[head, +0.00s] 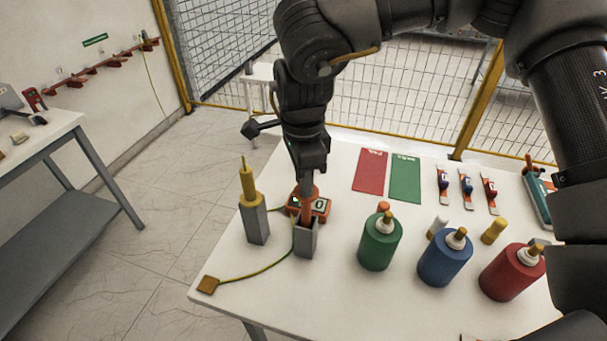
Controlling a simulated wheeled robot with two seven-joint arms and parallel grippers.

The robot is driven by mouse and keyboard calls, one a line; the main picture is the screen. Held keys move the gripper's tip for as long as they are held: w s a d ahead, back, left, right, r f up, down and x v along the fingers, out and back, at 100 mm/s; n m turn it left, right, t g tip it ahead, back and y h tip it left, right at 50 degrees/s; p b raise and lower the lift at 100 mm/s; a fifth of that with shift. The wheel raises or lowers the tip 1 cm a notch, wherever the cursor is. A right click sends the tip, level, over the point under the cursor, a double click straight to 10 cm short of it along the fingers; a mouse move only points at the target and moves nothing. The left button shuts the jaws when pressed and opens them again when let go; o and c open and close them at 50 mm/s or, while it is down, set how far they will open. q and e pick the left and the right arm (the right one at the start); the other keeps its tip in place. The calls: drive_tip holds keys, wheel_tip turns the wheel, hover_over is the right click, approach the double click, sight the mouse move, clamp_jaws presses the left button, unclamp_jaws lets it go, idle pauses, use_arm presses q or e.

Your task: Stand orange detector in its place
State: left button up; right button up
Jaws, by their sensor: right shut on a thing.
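My right gripper (308,178) points down at the left part of the white table and is shut on the orange detector (307,210). The detector is upright, and its lower end meets the open top of a grey square holder (305,241). I cannot tell how deep it sits inside. The gripper hides the detector's upper part. A second grey holder (257,225) to the left has a yellow detector (248,184) standing in it. My left gripper is not in view.
An orange box with a small display (320,205) lies right behind the holder. A green-yellow cable ends at a brown plate (208,285). Green (380,244), blue (445,260) and red (512,274) bottles stand to the right. Red (370,171) and green (405,178) cards lie behind.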

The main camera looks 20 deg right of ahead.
drive_tip(key=shift+f+b, duration=2.3)
drive_tip(key=shift+f, duration=1.5)
drive_tip(key=shift+f+b, duration=0.4)
drive_tip(key=shift+f, duration=0.35)
drive_tip(key=o, duration=1.1)
drive_tip(key=shift+c, duration=0.2)
wheel_tip(320, 180, up, 11)
drive_tip(key=shift+f+b, duration=0.1)
drive_tip(key=shift+b, duration=0.6)
